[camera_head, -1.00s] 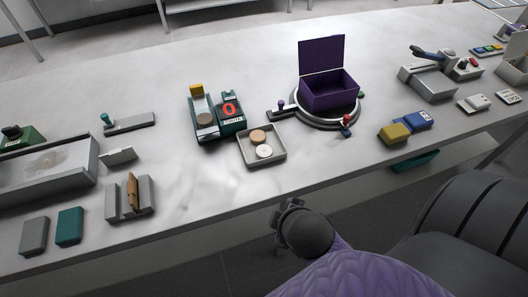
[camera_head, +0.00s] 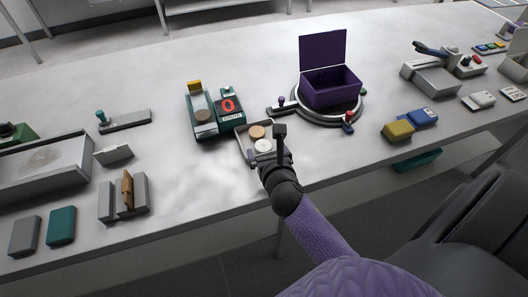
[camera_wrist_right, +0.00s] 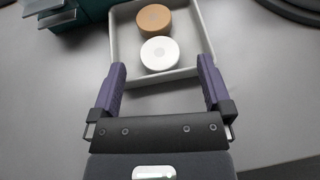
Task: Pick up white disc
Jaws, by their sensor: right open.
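The white disc (camera_head: 263,146) lies in a shallow grey tray (camera_head: 241,141) in the middle of the table. It also shows in the right wrist view (camera_wrist_right: 159,54), next to a tan disc (camera_wrist_right: 154,19) in the same tray (camera_wrist_right: 206,45). My right gripper (camera_head: 267,144) is at the tray's near side, just short of the white disc. In the right wrist view its two purple fingers (camera_wrist_right: 161,72) are spread apart, with the disc just beyond and between them. Nothing is held. My left gripper is not in view.
A purple open box (camera_head: 331,88) sits on a round turntable behind and right. Yellow (camera_head: 398,131) and blue blocks lie farther right. The table front-left of the tray is clear.

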